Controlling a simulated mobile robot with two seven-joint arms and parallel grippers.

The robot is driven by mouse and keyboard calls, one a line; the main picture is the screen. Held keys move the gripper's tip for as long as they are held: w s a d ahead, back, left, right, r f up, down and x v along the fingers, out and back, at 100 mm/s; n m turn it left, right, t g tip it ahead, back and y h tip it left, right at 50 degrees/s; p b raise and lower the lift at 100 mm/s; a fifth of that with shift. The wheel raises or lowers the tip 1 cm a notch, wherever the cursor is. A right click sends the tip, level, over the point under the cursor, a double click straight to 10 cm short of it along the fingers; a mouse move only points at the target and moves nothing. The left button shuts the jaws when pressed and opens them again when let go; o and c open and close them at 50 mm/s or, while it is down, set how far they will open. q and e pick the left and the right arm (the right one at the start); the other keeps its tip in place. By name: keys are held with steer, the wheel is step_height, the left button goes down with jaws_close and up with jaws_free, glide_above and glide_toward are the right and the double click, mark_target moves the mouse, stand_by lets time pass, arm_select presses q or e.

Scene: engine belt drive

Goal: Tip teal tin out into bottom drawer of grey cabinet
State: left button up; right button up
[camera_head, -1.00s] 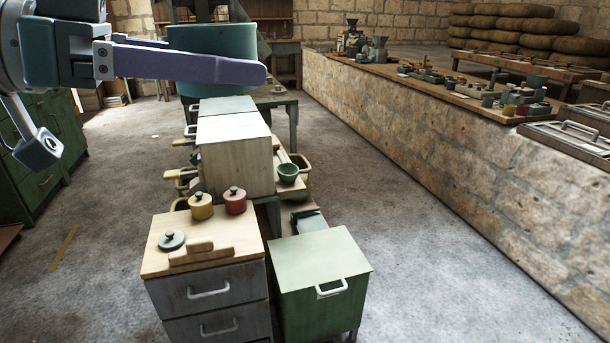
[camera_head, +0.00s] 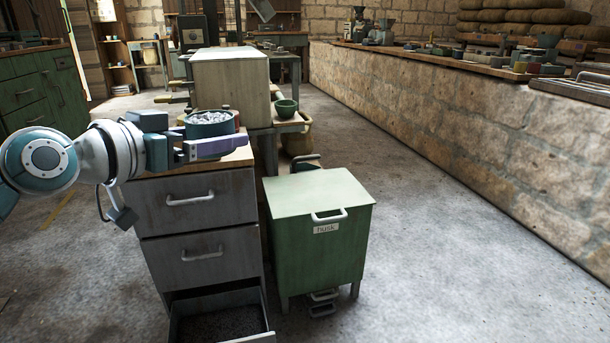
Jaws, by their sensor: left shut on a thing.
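My left gripper (camera_head: 205,148) is shut on the teal tin (camera_head: 208,130). The tin is upright, and whitish-grey lumps show inside its open top. It is held in front of the wooden top of the grey cabinet (camera_head: 200,222), high above the bottom drawer. The bottom drawer (camera_head: 222,314) is pulled out, with a dark floor and nothing clearly seen in it. Its front edge runs close to the picture's lower border. The two drawers above it are shut. My right gripper is not in view.
A green bin (camera_head: 322,236) labelled husk stands right beside the grey cabinet. A pale box (camera_head: 231,86) stands behind on a table. A green bowl (camera_head: 286,108) is near it. A stone wall (camera_head: 450,130) runs along the right, with bare floor between.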

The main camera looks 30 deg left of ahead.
arm_select(q)
steer(key=a+f+y+b, duration=0.1)
steer(key=f+b, duration=1.1)
steer(key=f, duration=0.5)
steer(key=a+f+n+y+b, duration=0.1)
steer(key=f+b, duration=1.2)
steer(key=f, duration=0.4)
steer(key=a+f+n+y+b, duration=0.1)
steer(key=f+b, duration=1.1)
steer(key=f, duration=0.5)
steer(key=shift+s+f+b, duration=0.15)
steer(key=shift+f+b, duration=0.2)
steer(key=shift+b, duration=0.05)
steer(key=shift+r, duration=0.15)
